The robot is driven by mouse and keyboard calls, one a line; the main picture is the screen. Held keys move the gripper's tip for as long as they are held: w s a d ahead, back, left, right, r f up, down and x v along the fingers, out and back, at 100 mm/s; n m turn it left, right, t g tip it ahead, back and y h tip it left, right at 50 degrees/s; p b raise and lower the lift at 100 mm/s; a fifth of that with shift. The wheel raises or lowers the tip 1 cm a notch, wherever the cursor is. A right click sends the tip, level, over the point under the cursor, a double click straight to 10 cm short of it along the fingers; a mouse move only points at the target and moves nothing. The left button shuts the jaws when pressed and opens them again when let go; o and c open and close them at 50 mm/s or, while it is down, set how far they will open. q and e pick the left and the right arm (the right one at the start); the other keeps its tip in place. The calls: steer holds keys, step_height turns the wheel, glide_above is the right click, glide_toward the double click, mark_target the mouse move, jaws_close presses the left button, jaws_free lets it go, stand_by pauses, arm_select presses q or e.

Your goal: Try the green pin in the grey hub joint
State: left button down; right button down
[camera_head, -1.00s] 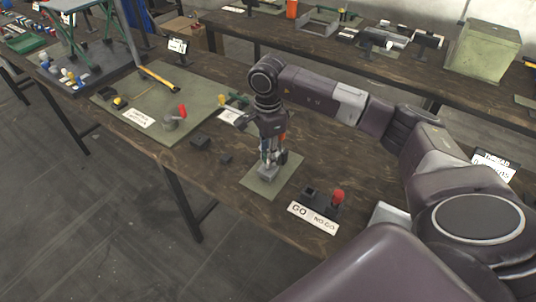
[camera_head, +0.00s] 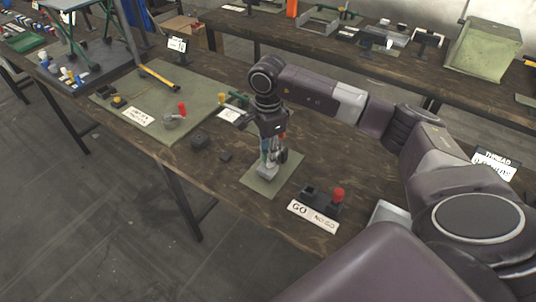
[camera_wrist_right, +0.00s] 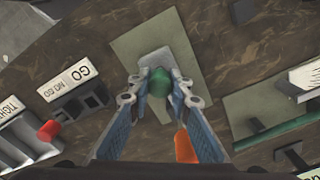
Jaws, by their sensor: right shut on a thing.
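My right gripper (camera_head: 269,162) points down over the small green mat (camera_head: 262,188) on the workbench. It is shut on the green pin (camera_wrist_right: 159,83), whose rounded green top shows between the fingertips (camera_wrist_right: 160,88) in the right wrist view. The grey hub joint (camera_head: 266,173) stands on the mat directly below the fingers, and part of it shows beyond the pin in the right wrist view (camera_wrist_right: 157,58). The gripper hides the pin in the head view. I cannot tell whether the pin's lower end is inside the hub. My left gripper is not in view.
Small dark blocks (camera_head: 200,141) lie to the left. A larger green mat (camera_head: 165,105) holds a red-handled tool and a yellow-handled tool. Bare bench separates these.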

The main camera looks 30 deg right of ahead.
steer(key=shift+r, duration=0.1)
stand_by(0.3)
steer(key=shift+r+p, duration=1.6)
steer(key=shift+r, duration=1.35)
